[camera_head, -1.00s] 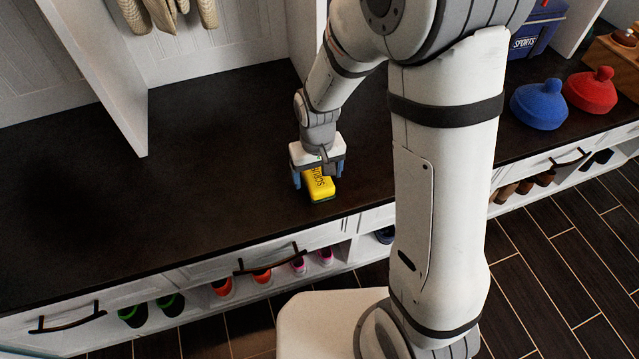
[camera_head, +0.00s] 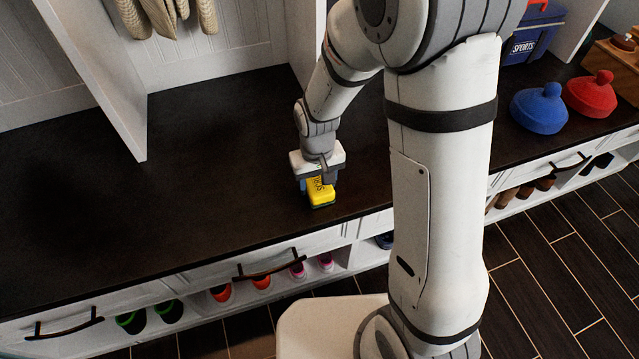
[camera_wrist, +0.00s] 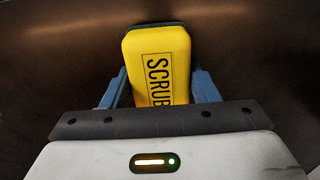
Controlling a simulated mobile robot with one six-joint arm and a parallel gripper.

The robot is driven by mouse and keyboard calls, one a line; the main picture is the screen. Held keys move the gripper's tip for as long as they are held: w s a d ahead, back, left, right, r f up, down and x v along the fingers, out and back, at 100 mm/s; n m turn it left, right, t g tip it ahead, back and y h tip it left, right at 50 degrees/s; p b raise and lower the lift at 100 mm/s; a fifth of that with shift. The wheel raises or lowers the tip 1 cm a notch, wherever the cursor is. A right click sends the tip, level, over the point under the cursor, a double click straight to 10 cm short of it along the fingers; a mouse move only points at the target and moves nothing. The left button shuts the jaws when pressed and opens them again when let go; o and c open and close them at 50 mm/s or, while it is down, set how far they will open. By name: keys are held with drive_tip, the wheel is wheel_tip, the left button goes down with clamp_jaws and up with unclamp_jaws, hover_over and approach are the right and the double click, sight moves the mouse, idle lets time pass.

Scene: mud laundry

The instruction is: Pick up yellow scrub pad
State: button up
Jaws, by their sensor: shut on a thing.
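The yellow scrub pad (camera_head: 321,193) lies at the front part of the dark bench top, with a dark green underside. Its printed lettering "SCRUB" shows in the wrist view (camera_wrist: 158,65). My gripper (camera_head: 318,186) is above it, pointing down, with its blue fingers shut on the pad's two sides. In the wrist view, my gripper (camera_wrist: 160,92) has one blue finger on each side of the pad. The near end of the pad is hidden by the gripper body. The pad appears to be at the bench surface; I cannot tell if there is a gap.
The dark bench top (camera_head: 200,180) is clear to the left. A blue plunger-like item (camera_head: 540,110) and a red one (camera_head: 592,95) stand at the right, near a blue sports box (camera_head: 533,35). A white divider (camera_head: 95,70) rises at the back left. Shoes sit in cubbies below.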

sight(317, 181)
wheel_tip(317, 181, up, 10)
drive_tip(key=p, duration=0.4)
